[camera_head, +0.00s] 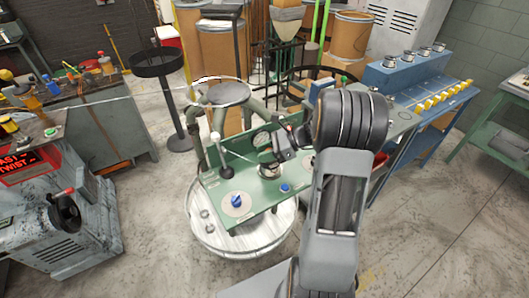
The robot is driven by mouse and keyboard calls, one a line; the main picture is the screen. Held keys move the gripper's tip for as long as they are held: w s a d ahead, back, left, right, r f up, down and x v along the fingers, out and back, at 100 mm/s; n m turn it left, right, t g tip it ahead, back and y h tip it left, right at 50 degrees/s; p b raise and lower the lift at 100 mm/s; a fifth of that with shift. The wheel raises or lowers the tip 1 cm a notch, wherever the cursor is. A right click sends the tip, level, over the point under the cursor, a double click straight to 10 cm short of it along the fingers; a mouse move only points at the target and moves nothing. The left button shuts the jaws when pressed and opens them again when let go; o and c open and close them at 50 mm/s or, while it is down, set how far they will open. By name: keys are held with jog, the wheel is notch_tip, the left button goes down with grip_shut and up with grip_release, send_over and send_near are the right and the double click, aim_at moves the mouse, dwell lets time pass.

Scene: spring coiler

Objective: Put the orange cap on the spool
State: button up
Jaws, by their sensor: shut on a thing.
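My gripper (282,154) reaches down over the green machine table (258,212), just above and touching or nearly touching a short silver cylinder (268,171). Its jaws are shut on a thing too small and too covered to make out. I cannot pick out an orange cap for certain; one may be hidden at the jaws. No spool is clearly identifiable; the silver cylinder may be one, but I cannot tell. A blue piece (237,200) stands on a pale round disc at the table's left front. A blue knob (285,188) sits to the right of it.
A black ball-ended lever (227,172) and a white-balled rod (215,136) rise near the table's left side. A gauge (262,139) is on the green back panel. A blue bench (430,100) with yellow pieces stands right. A grey machine (60,225) stands left. Floor between is clear.

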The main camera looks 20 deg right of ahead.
jog(key=shift+f, duration=0.15)
jog(key=shift+f, duration=0.4)
jog(key=o, duration=1)
jog(key=shift+r, duration=0.55)
jog(key=v, duration=1.1)
jog(key=s+a+n+h, duration=1.2)
jog(key=a+n, duration=0.5)
jog(key=n, duration=0.5)
jog(key=shift+s+r+g, duration=0.35)
jog(key=shift+s+g, duration=0.05)
jog(key=shift+s, duration=0.1)
jog(key=shift+a, duration=0.1)
